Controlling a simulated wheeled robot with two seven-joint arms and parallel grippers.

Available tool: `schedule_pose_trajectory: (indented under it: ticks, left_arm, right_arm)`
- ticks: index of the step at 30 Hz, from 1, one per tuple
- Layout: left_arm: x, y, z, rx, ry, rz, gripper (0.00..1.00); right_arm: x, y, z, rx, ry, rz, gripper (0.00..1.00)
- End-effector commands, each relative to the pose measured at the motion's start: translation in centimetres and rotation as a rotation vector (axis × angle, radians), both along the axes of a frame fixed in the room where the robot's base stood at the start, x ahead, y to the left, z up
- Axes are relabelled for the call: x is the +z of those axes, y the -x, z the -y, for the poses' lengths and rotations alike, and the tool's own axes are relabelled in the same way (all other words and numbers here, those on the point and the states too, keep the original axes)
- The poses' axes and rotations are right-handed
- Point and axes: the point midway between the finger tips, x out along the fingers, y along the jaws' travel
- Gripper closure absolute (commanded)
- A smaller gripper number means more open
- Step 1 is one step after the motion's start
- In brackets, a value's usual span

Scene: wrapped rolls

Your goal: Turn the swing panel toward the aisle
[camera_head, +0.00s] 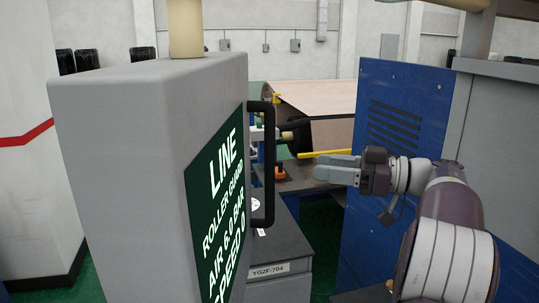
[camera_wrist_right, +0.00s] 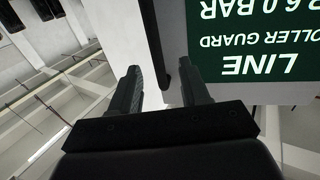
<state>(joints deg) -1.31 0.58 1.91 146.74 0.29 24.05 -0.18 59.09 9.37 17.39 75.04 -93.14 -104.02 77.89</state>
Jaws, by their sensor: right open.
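The swing panel (camera_head: 130,150) is a thick grey slab filling the left-centre of the head view, with a green display with white lettering (camera_head: 222,205) on its right face. A black upright bar handle (camera_head: 269,165) stands along that face's far edge. My right gripper (camera_head: 320,167) is open, its fingers pointing left toward the handle, with a visible gap in the head view. In the right wrist view the open fingers (camera_wrist_right: 162,78) show nothing clearly held; the panel's display (camera_wrist_right: 255,40) appears upside down beyond the right finger. My left gripper is out of view.
A blue machine cabinet (camera_head: 385,120) with vents stands behind my right arm. A low dark grey box labelled YGZF-704 (camera_head: 275,265) is below the handle. A large brown roll (camera_head: 318,97) and a yellow bar (camera_head: 325,154) lie beyond. A white column (camera_head: 25,180) is at far left.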

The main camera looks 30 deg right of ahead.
Motion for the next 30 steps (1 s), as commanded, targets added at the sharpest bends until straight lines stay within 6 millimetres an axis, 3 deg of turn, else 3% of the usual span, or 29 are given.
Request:
schedule_pose_trajectory:
  ticks: [12, 18, 25, 26, 30]
  left_arm:
    - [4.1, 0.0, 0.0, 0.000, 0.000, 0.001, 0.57]
    - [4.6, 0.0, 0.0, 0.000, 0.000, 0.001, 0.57]
    - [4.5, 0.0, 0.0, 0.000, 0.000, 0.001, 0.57]
    - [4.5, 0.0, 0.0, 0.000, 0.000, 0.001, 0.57]
    - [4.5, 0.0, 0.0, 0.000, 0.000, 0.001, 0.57]
  right_arm:
    - [0.5, -6.8, -7.1, 0.004, -0.001, 0.001, 0.54]
    - [0.2, -8.3, -8.4, 0.000, -0.001, 0.002, 0.54]
    - [0.1, -8.3, -8.4, -0.001, -0.001, 0.002, 0.54]
    - [0.1, -8.3, -8.4, -0.001, -0.001, 0.002, 0.57]
    - [0.1, -8.3, -8.4, -0.001, -0.001, 0.004, 1.00]
